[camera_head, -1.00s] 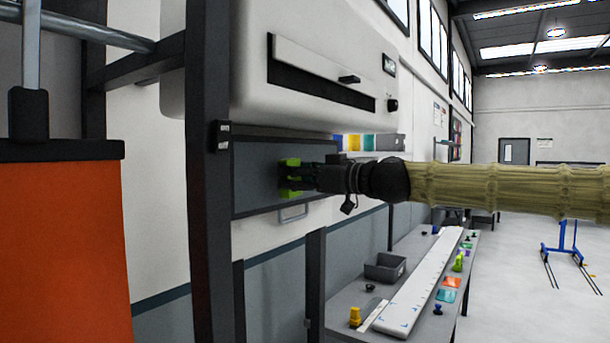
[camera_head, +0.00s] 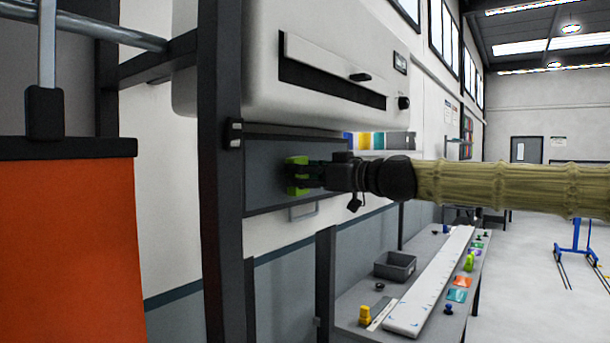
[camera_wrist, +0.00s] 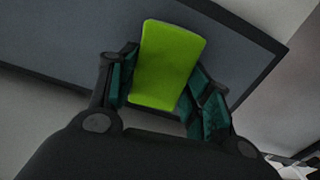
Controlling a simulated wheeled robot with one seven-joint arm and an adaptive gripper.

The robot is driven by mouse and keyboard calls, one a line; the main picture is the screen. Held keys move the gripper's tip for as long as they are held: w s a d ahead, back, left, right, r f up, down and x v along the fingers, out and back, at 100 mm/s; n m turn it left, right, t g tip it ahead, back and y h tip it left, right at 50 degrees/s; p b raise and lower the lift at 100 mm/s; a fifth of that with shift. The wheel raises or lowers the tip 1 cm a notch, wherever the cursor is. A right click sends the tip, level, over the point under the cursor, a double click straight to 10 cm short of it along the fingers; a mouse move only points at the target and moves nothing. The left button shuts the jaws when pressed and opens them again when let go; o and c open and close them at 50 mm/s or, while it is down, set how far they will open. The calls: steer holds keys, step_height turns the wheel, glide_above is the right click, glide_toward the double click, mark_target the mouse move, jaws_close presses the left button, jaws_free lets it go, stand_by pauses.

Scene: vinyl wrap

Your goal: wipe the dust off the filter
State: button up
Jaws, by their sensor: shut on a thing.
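The filter appears to be the dark grey framed panel (camera_head: 265,180) below the white cabinet; it also fills much of the wrist view (camera_wrist: 60,45). My gripper (camera_head: 302,175) is in front of the panel, shut on a bright green block (camera_head: 296,160). In the wrist view, my gripper's fingers (camera_wrist: 163,85) hold the green block (camera_wrist: 168,62) from both sides. The block is at or close to the panel's face; I cannot tell whether it touches. No dust can be made out on the panel. My gripper hides part of it.
A white cabinet (camera_head: 330,100) hangs directly above. A dark post (camera_head: 218,200) and an orange surface (camera_head: 65,250) stand at left. A bench (camera_head: 455,310) below right holds a grey bin (camera_head: 395,266), a long white board (camera_head: 430,285) and small tools.

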steer(key=shift+x, duration=0.8)
steer(key=shift+b, duration=0.3)
steer(key=w+d+b, duration=0.1)
steer(key=w+d, duration=0.1)
steer(key=shift+w+d, duration=0.1)
steer(key=shift+w, duration=0.25)
steer(key=shift+w, duration=0.1)
steer(key=w+d+b, duration=0.3)
steer(key=w+d, duration=0.4)
steer(key=w, duration=0.3)
stand_by(1.8)
